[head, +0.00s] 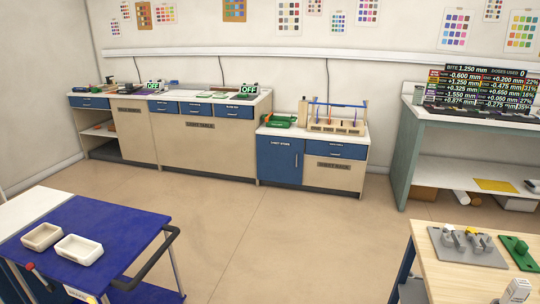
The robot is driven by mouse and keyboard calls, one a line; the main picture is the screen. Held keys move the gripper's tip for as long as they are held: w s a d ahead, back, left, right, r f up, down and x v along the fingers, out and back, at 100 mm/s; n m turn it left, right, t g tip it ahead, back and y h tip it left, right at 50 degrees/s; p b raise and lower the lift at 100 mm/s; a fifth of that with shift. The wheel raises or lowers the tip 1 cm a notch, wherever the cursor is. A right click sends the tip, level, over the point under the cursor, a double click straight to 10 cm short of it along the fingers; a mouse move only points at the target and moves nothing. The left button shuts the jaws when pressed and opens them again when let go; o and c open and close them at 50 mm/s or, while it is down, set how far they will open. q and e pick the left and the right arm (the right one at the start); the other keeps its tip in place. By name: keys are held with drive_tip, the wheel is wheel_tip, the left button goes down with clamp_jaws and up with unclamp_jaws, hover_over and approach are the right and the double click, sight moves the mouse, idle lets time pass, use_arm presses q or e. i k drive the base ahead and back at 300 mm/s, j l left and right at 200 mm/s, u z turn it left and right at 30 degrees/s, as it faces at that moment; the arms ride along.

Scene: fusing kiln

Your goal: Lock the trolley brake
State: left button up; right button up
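The trolley (110,230) stands at the lower left, with a blue top and a dark push handle (156,262) on its right side. Two cream rectangular dishes, one (42,236) behind the other (78,250), sit on its top. A small red knob (31,266) shows at its front left edge; I cannot tell whether it belongs to the brake. A pale label (80,294) shows at its lower front. The wheels are out of frame, and no part is clearly a brake. Neither of my grippers is in view.
A wooden-topped table (450,275) with grey and green fixtures stands at the lower right. Blue and beige cabinets (200,140) line the back wall. A workbench (470,117) with a display board (480,88) stands at the right. The floor (280,240) between trolley and table is clear.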

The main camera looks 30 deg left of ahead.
sight(30, 266)
drive_tip(key=u, duration=1.85)
